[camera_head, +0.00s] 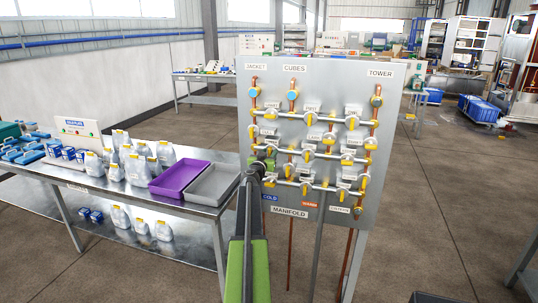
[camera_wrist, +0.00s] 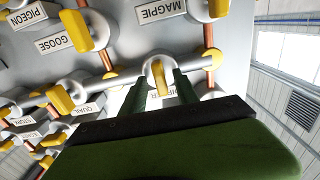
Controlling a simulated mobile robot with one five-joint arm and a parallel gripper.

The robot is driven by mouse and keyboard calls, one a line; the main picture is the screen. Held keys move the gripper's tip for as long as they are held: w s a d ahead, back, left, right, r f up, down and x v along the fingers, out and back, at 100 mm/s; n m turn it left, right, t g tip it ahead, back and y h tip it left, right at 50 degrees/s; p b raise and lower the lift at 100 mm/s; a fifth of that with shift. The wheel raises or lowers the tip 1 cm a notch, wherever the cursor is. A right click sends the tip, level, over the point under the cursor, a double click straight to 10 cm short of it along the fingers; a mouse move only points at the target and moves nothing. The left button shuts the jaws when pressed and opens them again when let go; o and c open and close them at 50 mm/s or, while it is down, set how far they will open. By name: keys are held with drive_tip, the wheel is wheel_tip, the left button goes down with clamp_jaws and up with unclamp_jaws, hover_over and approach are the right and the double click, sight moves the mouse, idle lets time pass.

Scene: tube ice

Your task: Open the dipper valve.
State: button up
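A valve with a yellow handle (camera_wrist: 159,80) sits on a silver pipe in the wrist view, which looks at the panel upside down. A white label (camera_wrist: 176,93) below it is partly hidden by my fingers; the letters left showing fit "DIPPER". The handle lies roughly across the pipe. My gripper (camera_wrist: 161,91) is open, one dark green finger on each side of the handle, with small gaps visible. Whether either finger touches it I cannot tell. In the head view my gripper (camera_head: 262,166) is at the left edge of the manifold panel (camera_head: 390,85) and covers this valve.
Neighbouring valves labelled MAGPIE (camera_wrist: 205,8), GOOSE (camera_wrist: 78,30) and QUAIL (camera_wrist: 66,97) are close by. Copper pipes run between the rows.

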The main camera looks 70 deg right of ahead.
drive_tip(key=shift+c, duration=0.3)
clamp_jaws()
drive_tip(key=shift+w+n, duration=0.1)
drive_tip(key=shift+n, duration=0.2)
drive_tip(key=shift+w+f+n, duration=0.15)
drive_tip(key=shift+n, duration=4.15)
drive_tip(key=shift+w+f+n, duration=0.1)
drive_tip(key=shift+n, duration=4.2)
